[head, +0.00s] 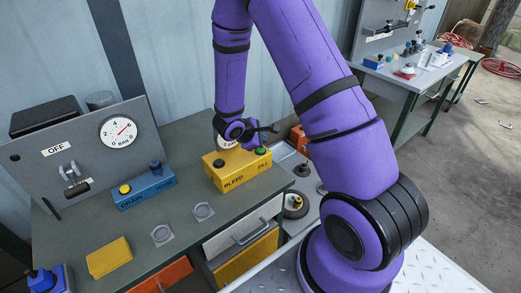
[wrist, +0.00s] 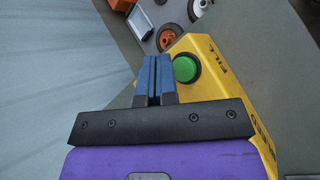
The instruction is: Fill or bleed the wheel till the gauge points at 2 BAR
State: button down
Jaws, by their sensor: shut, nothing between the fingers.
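The round white BAR gauge (head: 118,131) is on the grey panel at the left; its red needle points up and right, and its numbers are too small to read. The yellow box (head: 236,171) on the bench is labelled BLEED and FILL. Its green button (head: 262,151) is on the FILL side and also shows in the wrist view (wrist: 186,68). My gripper (wrist: 153,60) is shut and empty, its blue fingertips just left of the green button in the wrist view. Contact cannot be told. Small wheels (head: 296,205) lie right of the bench.
A blue box (head: 146,190) labelled DRAIN and HOSE stands below the gauge. An OFF label and lever (head: 72,180) are on the panel. A yellow block (head: 109,257) lies at the bench front. The bench between these boxes is mostly clear.

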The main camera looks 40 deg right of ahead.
aim_at(261, 150)
jog(key=shift+r, duration=2.1)
jog(key=shift+r, duration=0.15)
jog(key=s+a+r+m+y, duration=0.1)
jog(key=s+r+m, duration=0.25)
jog(key=r, duration=0.65)
jog(key=s+a+r+m+y, duration=0.1)
jog(key=s+a+r+m, duration=0.3)
jog(key=r, duration=0.6)
jog(key=s+a+r+m+t+y, duration=0.1)
jog(key=s+a+r+t+y, duration=0.1)
jog(key=s+r, duration=0.4)
jog(key=s+a+r+m+t+y, duration=0.2)
jog(key=s+a+r+y, duration=0.3)
jog(key=s, duration=0.7)
jog(key=shift+s+a+r, duration=0.25)
jog(key=shift+a+r, duration=0.25)
jog(key=shift+r, duration=0.45)
